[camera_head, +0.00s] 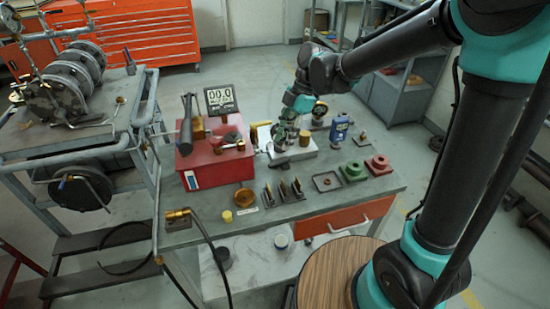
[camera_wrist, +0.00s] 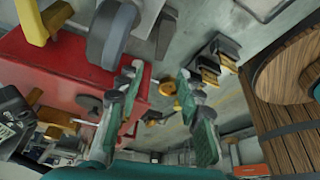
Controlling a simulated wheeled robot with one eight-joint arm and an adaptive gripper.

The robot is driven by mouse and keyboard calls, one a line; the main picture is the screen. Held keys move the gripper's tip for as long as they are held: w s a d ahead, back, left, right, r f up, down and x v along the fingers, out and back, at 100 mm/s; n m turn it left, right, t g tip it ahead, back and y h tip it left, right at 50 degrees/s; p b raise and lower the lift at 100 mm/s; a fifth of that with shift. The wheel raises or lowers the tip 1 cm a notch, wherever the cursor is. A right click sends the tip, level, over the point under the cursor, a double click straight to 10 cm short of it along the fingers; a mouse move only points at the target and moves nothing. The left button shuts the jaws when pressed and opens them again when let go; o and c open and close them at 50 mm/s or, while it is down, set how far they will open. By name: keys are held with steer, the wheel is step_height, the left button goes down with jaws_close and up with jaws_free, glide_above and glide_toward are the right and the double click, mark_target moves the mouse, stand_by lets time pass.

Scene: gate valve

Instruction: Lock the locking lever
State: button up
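My gripper (camera_head: 284,135) is in the head view above the workbench, just right of a red box (camera_head: 213,168) and over a pale block (camera_head: 292,152). In the wrist view its two teal fingers (camera_wrist: 163,112) stand apart with nothing between them. The red box (camera_wrist: 55,75) lies behind and left of the fingers there. A long black handle (camera_head: 187,122) stands up from the box's left side. A grey rounded part (camera_wrist: 110,32) and a yellow part (camera_wrist: 32,20) are near the fingers in the wrist view. I cannot tell which part is the locking lever.
A display (camera_head: 220,99) stands behind the red box. A blue item (camera_head: 340,127), green fittings (camera_head: 353,171) and a red fitting (camera_head: 378,164) sit on the bench at right. Metal pieces (camera_head: 283,192) stand in front. A hose fitting (camera_head: 180,214) is at front left.

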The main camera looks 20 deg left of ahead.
mark_target(273, 163)
steer(key=x, duration=0.8)
steer(key=shift+w+d, duration=0.1)
jaws_close()
